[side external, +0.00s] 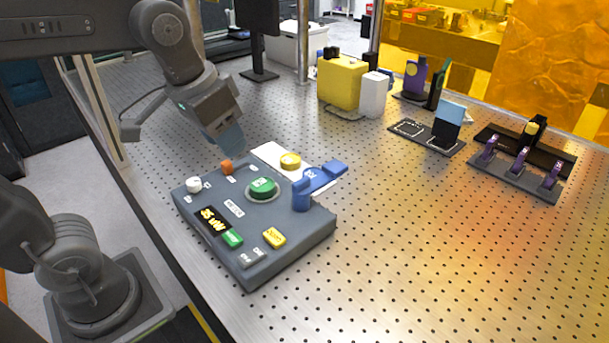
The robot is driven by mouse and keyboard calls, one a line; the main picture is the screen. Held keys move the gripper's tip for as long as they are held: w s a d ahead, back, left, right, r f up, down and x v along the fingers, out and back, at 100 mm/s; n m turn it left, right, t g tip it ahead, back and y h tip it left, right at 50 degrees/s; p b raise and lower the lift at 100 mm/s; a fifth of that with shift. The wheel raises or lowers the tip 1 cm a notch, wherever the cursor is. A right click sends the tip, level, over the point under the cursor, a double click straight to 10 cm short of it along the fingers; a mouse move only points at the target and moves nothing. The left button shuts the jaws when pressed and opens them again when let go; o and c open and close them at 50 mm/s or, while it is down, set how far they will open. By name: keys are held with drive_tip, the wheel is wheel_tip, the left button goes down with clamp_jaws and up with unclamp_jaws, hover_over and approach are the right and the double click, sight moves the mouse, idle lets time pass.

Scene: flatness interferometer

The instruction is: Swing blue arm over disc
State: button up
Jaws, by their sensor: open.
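The blue arm (318,180) is mounted on a post at the right rear of a grey control box (290,262). It points up and right in the picture, away from the box's middle. A green disc (262,187) sits in a round seat on the box top, left of the blue arm and not covered by it. My gripper (229,138) hangs above and behind the box's rear left, apart from both the disc and the blue arm. It is open, with nothing seen between its fingers.
The box also carries a white knob (194,185), an orange knob (226,167), a display (213,219) and a yellow button (274,237). A yellow round piece (290,160) lies on a white plate behind. A yellow block (342,82) and a purple-clamp rack (518,170) stand farther off. The front right table is clear.

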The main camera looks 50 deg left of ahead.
sight(301, 180)
drive_tip(key=w+d+r+g, duration=0.2)
drive_tip(key=w+d+g, duration=0.2)
drive_tip(key=w, duration=0.8)
drive_tip(key=f, duration=1.3)
drive_tip(key=shift+s+d+f, duration=0.15)
drive_tip(key=shift+s+f, duration=0.05)
drive_tip(key=shift+s, duration=0.05)
drive_tip(key=shift+c, duration=0.2)
clamp_jaws()
